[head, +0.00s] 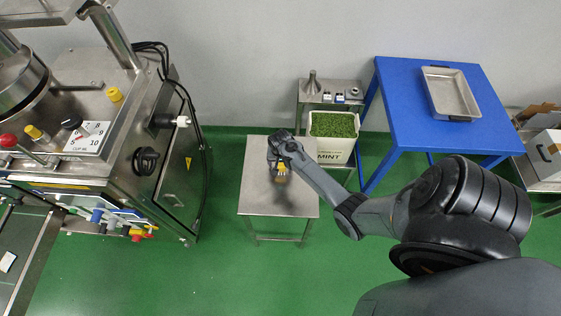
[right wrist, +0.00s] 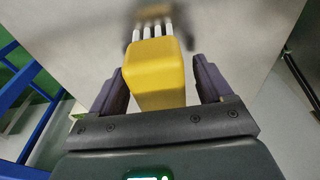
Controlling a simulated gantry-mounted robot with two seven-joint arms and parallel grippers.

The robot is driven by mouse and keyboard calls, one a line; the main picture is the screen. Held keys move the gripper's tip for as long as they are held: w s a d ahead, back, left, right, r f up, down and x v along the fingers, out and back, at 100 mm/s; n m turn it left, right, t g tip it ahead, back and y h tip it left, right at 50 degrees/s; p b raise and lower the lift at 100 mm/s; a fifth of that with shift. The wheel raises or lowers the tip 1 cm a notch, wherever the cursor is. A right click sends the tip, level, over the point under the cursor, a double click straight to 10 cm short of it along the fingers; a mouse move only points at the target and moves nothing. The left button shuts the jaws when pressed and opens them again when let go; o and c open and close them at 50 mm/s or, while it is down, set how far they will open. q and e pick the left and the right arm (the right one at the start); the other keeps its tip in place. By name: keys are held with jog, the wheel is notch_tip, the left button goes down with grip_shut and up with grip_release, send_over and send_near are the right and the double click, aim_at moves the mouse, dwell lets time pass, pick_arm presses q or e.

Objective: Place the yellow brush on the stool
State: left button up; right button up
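The yellow brush (right wrist: 155,75) has a blocky yellow body, white prongs and a blurred brown end. In the head view, a small yellowish-brown part of it (head: 281,179) shows at my right gripper, over the steel stool (head: 257,200). The stool's grey top (right wrist: 85,35) fills much of the right wrist view. My right gripper (right wrist: 160,85) is open around the brush, with a finger on each side and a visible gap at the right finger. I cannot tell whether the brush touches the stool top. My left gripper is not in view.
A blue table (head: 400,105) with a metal tray (head: 450,93) stands at the back right. A white mint bin (head: 333,150) and a small steel stand (head: 325,88) are behind the stool. A large machine (head: 120,170) is at left. Green floor is clear in front.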

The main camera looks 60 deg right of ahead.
jog(key=r, duration=0.3)
jog(key=a+r+p, duration=0.1)
jog(key=r, duration=0.3)
jog(key=r+p, duration=0.1)
jog(key=r, duration=0.2)
jog(key=shift+s+a+r, duration=0.15)
jog(key=shift+s+r, duration=0.15)
jog(key=shift+r, duration=0.05)
jog(key=shift+s+a+r+p, duration=0.15)
jog(key=shift+a+r+p, duration=0.15)
jog(key=shift+r, duration=0.35)
jog(key=s+a+r+n+t, duration=0.1)
jog(key=s+a+r+n, duration=0.3)
jog(key=a, duration=0.5)
jog(key=s+a+r+n+t+y, duration=0.1)
jog(key=s+a+r+n, duration=0.3)
jog(key=a, duration=0.4)
jog(key=s+a+r+n, duration=0.4)
jog(key=s+a+n, duration=0.1)
jog(key=a, duration=0.4)
jog(key=shift+s+a+n+t+y, duration=0.3)
jog(key=shift+s+n+t, duration=0.1)
jog(key=shift+n, duration=0.5)
jog(key=shift+w+r, duration=0.1)
notch_tip(320, 180, up, 21)
jog(key=p, duration=2.1)
